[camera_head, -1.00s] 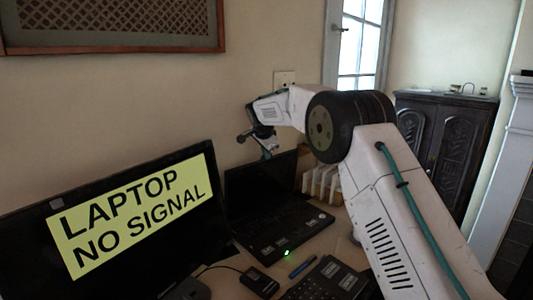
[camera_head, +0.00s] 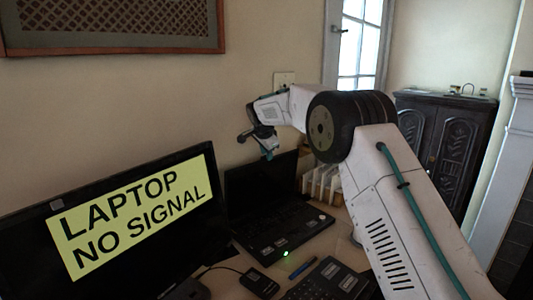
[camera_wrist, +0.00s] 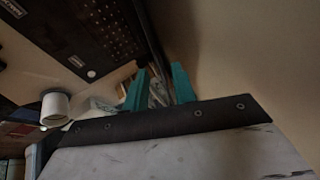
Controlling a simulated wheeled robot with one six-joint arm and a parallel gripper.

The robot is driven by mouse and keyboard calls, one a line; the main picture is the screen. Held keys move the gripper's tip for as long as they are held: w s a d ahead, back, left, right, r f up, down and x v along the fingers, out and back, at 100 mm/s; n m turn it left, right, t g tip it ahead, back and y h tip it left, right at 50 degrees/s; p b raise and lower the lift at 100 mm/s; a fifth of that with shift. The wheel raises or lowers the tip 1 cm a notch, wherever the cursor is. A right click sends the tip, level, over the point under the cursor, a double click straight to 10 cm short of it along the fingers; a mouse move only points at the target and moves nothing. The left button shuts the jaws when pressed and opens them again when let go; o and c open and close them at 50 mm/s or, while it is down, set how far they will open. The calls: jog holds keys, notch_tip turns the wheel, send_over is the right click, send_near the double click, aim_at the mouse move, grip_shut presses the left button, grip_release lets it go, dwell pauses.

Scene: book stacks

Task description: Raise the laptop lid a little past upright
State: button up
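The black laptop lid (camera_head: 255,188) stands raised from its keyboard base (camera_head: 282,230) on the desk, looking close to upright; its exact angle is hard to tell. In the wrist view the lid (camera_wrist: 152,40) shows nearly edge-on as a dark strip, with the laptop base (camera_wrist: 95,30) to its left. My gripper (camera_head: 267,153) is at the lid's top edge in the head view. Its teal fingers (camera_wrist: 160,80) are apart, with the end of the lid strip near the gap between their tips. I cannot tell whether they touch it.
A monitor (camera_head: 215,228) reading "LAPTOP NO SIGNAL" stands left of the laptop. A white rack (camera_head: 322,184) is behind it at right. A keypad (camera_head: 330,281), blue pen (camera_head: 303,268) and small black device (camera_head: 259,282) lie in front. A white cup (camera_wrist: 55,106) shows in the wrist view.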

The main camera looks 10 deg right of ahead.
jog(key=v, duration=0.7)
jog(key=shift+s+r, duration=0.15)
jog(key=shift+r, duration=0.15)
